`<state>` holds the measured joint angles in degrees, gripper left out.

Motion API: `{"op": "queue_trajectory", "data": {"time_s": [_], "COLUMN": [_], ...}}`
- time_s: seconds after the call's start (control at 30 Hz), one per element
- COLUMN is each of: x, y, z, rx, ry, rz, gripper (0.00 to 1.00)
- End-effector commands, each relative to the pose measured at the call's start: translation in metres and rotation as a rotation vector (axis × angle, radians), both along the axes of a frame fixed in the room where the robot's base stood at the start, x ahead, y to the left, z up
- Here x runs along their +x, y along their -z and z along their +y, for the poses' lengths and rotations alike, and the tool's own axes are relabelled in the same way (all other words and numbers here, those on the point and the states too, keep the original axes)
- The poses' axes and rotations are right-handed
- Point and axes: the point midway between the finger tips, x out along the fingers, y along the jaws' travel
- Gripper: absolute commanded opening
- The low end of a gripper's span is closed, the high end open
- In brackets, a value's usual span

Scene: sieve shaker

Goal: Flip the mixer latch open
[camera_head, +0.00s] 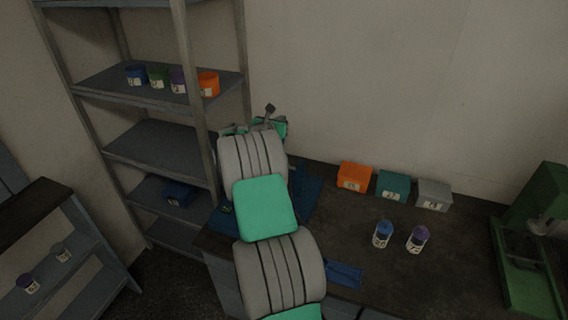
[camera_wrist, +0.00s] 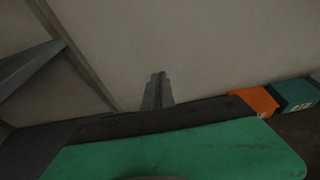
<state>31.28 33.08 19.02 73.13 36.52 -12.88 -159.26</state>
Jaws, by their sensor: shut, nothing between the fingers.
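My gripper (camera_head: 269,108) is at the far end of my arm in the head view, above the left part of the workbench near the shelf rack. In the wrist view its grey fingers (camera_wrist: 160,78) are shut together, hold nothing, and stand out against the bare wall. No mixer latch can be made out in either view. A blue flat-based item (camera_head: 308,197) on the bench is largely hidden behind my arm. A green machine (camera_head: 530,270) stands at the right edge of the head view, cut off by the frame; I cannot tell whether either is the mixer.
An orange box (camera_head: 354,177), a teal box (camera_head: 392,186) and a grey box (camera_head: 433,195) stand along the wall. A blue-lidded jar (camera_head: 383,234) and a purple-lidded jar (camera_head: 418,239) stand before them. The shelf rack (camera_head: 150,95) rises left of my arm.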

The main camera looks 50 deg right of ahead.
Motion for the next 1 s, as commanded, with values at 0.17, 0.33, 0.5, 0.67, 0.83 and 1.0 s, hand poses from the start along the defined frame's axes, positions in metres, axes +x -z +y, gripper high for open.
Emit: {"op": "queue_trajectory", "data": {"time_s": [0.17, 0.33, 0.5, 0.67, 0.83, 1.0], "x": [0.012, 0.013, 0.012, 0.011, 0.007, -0.002], "y": [-0.003, -0.002, -0.001, -0.001, -0.006, -0.025], "z": [0.007, 0.008, 0.007, 0.007, 0.022, 0.041], "rx": [0.026, 0.033, 0.033, 0.033, 0.032, 0.029], "ry": [-0.019, -0.022, -0.020, -0.018, -0.020, -0.013], "rz": [0.006, 0.010, 0.009, 0.010, 0.011, 0.002], "gripper": [0.00, 0.00, 0.00, 0.00, 0.00, 0.00]}}
